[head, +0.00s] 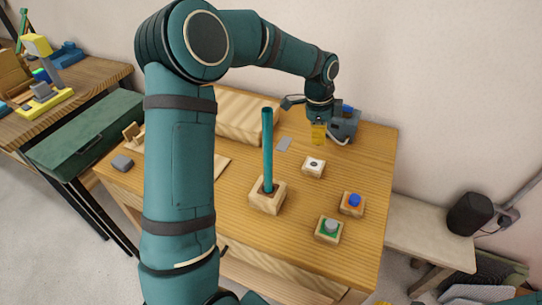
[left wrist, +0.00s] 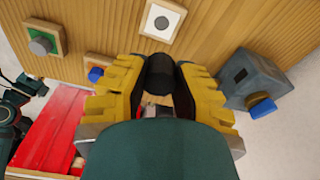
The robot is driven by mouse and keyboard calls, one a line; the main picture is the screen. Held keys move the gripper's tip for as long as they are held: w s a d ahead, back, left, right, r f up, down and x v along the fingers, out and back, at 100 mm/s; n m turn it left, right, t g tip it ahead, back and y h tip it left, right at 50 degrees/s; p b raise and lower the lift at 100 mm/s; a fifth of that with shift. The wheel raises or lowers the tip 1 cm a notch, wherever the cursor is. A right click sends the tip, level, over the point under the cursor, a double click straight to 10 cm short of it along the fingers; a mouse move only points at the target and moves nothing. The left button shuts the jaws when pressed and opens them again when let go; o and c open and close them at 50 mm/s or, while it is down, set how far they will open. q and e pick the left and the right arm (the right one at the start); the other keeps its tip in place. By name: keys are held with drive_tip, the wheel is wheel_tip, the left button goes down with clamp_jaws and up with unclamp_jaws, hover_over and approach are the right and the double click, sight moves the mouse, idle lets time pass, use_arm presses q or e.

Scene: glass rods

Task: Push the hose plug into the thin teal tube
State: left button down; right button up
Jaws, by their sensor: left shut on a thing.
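The thin teal tube (head: 267,150) stands upright in a wooden block (head: 268,198) near the middle of the table in the head view. My left gripper (head: 318,132) is at the far right part of the table, behind the tube and to its right. In the left wrist view its yellow fingers (left wrist: 158,85) are shut on a short dark cylinder, which looks like the hose plug (left wrist: 159,72). The fingers cover its sides. A yellow scrap at the bottom edge of the head view may be my right gripper; its jaws cannot be made out.
A wooden block with a white top and dark spot (head: 313,166), a blue-knobbed block (head: 351,204) and a green-topped block (head: 329,230) stand right of the tube. A grey box with a blue cap (left wrist: 255,80) is close beside my left gripper. Bare wood lies between tube and blocks.

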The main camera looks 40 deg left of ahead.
use_arm(q)
drive_tip(key=shift+r, duration=0.1)
idle(0.4)
drive_tip(key=s+a+r+p, duration=0.1)
drive_tip(key=s+r+p, duration=0.1)
drive_tip(key=s+r, duration=0.35)
drive_tip(key=s+a+r+p, duration=0.1)
drive_tip(key=s+a+r, duration=0.1)
drive_tip(key=r, duration=0.7)
wheel_tip(320, 180, up, 10)
drive_tip(key=p, duration=0.2)
hover_over(269, 122)
drive_tip(key=a, duration=0.1)
drive_tip(key=shift+y, duration=0.3)
drive_tip(key=f+b, duration=0.4)
drive_tip(key=f, duration=0.1)
drive_tip(key=shift+w+b, duration=0.3)
drive_tip(key=shift+w, duration=0.05)
drive_tip(key=shift+p, duration=0.4)
drive_tip(key=shift+f+b, duration=0.45)
drive_tip(key=shift+f, duration=0.2)
drive_tip(key=c, duration=1.2)
unclamp_jaws()
